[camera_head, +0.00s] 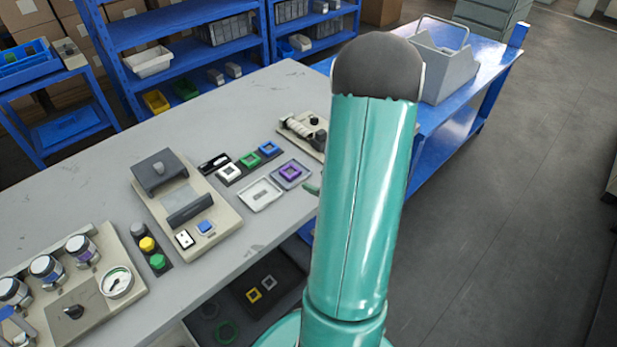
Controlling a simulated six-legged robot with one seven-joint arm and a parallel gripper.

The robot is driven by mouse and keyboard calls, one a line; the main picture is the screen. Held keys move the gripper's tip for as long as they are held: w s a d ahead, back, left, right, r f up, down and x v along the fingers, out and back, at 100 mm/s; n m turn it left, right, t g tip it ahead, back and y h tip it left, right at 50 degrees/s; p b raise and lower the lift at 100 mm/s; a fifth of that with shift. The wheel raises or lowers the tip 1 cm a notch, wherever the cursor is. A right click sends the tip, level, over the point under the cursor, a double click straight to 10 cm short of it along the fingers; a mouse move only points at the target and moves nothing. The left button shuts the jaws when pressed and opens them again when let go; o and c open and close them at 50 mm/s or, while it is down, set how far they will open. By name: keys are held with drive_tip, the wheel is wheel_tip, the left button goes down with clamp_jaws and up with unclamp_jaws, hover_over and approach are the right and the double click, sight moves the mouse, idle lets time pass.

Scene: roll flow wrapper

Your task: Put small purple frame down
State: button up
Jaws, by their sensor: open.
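The small purple frame (290,171) lies flat inside a shallow grey-purple tray (302,181) on the grey workbench. It is a square ring with an open middle. My large teal arm link stands upright just right of the frame and hides part of the bench. My gripper is not visible, so I cannot tell its distance from the frame. A small dark green piece shows at the link's left edge; I cannot tell what it is.
White (228,174), green (250,160) and blue (268,149) frames stand in a row behind the trays. A beige machine (216,228) and a gauge panel (82,308) occupy the bench to the left. A lower shelf (240,322) holds yellow and grey frames.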

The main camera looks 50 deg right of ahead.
drive_tip(key=shift+s+a+r, duration=0.1)
drive_tip(key=shift+s+r, duration=0.05)
drive_tip(key=shift+s, duration=0.25)
drive_tip(key=w+a+r+n+g+y, duration=0.2)
drive_tip(key=a+r+n+y, duration=0.15)
drive_tip(key=a+n, duration=0.35)
drive_tip(key=w+a+r+n+g+y, duration=0.2)
drive_tip(key=a+r+n, duration=0.3)
drive_tip(key=a, duration=0.5)
drive_tip(key=w+a+r+n+g+y, duration=0.2)
drive_tip(key=a+r+n+y, duration=0.15)
drive_tip(key=a+n, duration=0.35)
drive_tip(key=s+a+r+n+g+h, duration=0.1)
drive_tip(key=s+a+r+n+h, duration=0.6)
drive_tip(key=n, duration=1.1)
drive_tip(key=s+a+r, duration=0.2)
drive_tip(key=a+r, duration=0.2)
drive_tip(key=shift+s+a+r+g+h, duration=0.2)
drive_tip(key=shift+g+h, duration=0.1)
drive_tip(key=shift+g, duration=0.1)
drive_tip(key=shift+d, duration=0.1)
